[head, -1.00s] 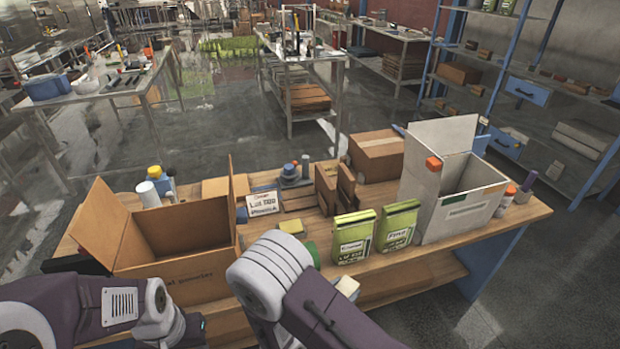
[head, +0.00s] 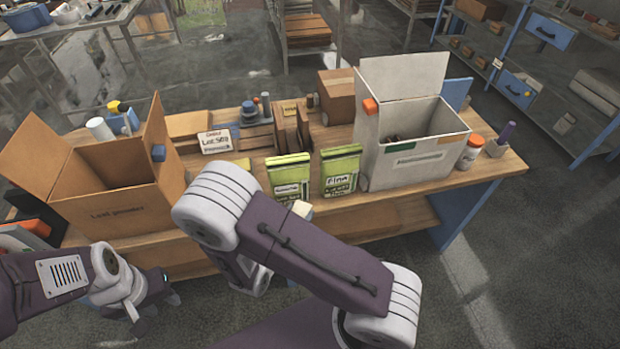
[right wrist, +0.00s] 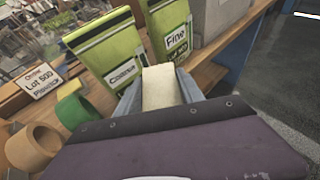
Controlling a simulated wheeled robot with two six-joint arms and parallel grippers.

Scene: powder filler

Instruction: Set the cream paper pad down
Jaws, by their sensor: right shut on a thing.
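The cream paper pad (right wrist: 162,87) is between the fingers of my right gripper (right wrist: 160,92) in the right wrist view, and the gripper is shut on it. It is held close to the front of two green pouches, a coarse one (right wrist: 108,52) and a fine one (right wrist: 172,25). In the head view a small part of the pad (head: 302,209) shows near the bench's front edge, and my right arm hides most of that gripper. My left gripper (head: 155,303) hangs low at the left, in front of the bench. Its finger opening is unclear.
The wooden bench (head: 400,212) carries an open cardboard box (head: 115,205) at left and an open grey-white bin (head: 415,160) at right. A lot sign (head: 215,142) stands behind. A green roll (right wrist: 77,110) and a tan roll (right wrist: 33,147) are left of the pad.

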